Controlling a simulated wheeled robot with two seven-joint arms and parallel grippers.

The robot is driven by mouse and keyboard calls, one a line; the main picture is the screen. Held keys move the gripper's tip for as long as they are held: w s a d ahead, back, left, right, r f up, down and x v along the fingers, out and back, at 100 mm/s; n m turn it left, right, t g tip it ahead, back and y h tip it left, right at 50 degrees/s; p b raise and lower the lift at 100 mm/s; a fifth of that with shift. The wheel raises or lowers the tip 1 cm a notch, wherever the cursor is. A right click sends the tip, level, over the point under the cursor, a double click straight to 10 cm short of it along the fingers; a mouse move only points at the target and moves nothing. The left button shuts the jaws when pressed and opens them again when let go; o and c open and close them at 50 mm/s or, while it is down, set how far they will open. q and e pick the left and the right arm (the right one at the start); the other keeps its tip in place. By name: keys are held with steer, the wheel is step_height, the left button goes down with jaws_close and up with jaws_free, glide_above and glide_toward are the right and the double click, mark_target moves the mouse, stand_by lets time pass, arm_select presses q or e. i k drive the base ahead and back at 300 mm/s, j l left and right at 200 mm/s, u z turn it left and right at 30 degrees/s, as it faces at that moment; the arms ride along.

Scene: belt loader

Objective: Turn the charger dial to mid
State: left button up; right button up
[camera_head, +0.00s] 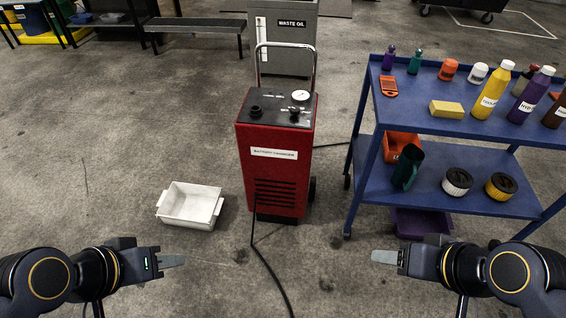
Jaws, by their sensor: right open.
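The red battery charger (275,175) stands upright on the floor in the middle, with a dark top panel and a raised metal handle (314,65). A black knob (255,111), which looks like the dial, sits at the left of the panel; its setting is too small to read. A round white gauge (300,96) sits at the right of the panel. My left gripper (173,261) is low at the left, apart from the charger; its fingers overlap in this view. My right gripper (384,256) is low at the right, open and empty, also apart from the charger.
A blue cart (440,125) with bottles and parts stands close on the right. A white bin (190,205) lies on the floor left of the charger. A black cable (268,265) runs forward from the charger. A waste oil tank (284,35) stands behind.

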mark_target(295, 111)
steer(key=i+l+u, duration=0.4)
steer(key=i, duration=0.35)
steer(key=i+l+u, duration=0.4)
steer(key=i+l, duration=0.25)
steer(key=l, duration=0.2)
